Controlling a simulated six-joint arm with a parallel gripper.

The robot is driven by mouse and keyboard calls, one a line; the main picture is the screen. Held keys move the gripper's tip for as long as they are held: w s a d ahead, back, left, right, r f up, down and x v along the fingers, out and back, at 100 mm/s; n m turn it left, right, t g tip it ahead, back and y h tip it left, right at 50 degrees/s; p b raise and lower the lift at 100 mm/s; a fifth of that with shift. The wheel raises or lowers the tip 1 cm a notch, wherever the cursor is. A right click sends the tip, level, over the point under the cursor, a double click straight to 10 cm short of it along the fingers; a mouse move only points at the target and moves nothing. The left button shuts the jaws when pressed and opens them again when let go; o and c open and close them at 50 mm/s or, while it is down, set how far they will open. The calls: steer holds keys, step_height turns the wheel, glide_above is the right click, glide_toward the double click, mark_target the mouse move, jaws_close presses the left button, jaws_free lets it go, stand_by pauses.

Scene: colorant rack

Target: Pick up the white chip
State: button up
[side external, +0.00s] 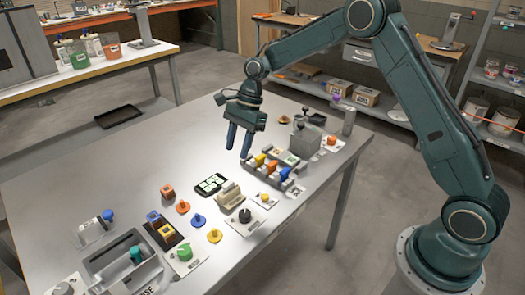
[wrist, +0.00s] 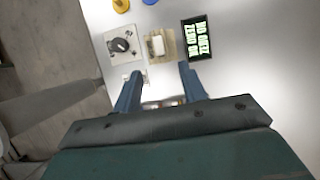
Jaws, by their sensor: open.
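My gripper (side external: 239,147) is open and empty above the metal table, over the left end of a dark colorant rack (side external: 292,184). The rack holds yellow, orange and blue pieces and some small pale ones. I cannot tell for certain which pale piece is the white chip. In the wrist view the open fingers (wrist: 160,72) point toward a beige holder (wrist: 160,57) with a white top piece, apart from it. The beige holder also shows in the side view (side external: 228,192). The rack is mostly hidden by my gripper body in the wrist view.
A black panel with bright lettering (wrist: 195,36) lies beside the holder, and a black knob on a plate (wrist: 121,45) is on its other side. A grey box (side external: 305,142) stands behind the rack. Coloured pegs and cubes lie at front left. The table's left-rear area is clear.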

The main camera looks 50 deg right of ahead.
glide_above(229, 182)
steer(key=d, duration=0.2)
steer(key=shift+d+f, duration=0.1)
steer(key=shift+f, duration=2.5)
steer(key=shift+x, duration=2.55)
jaws_close()
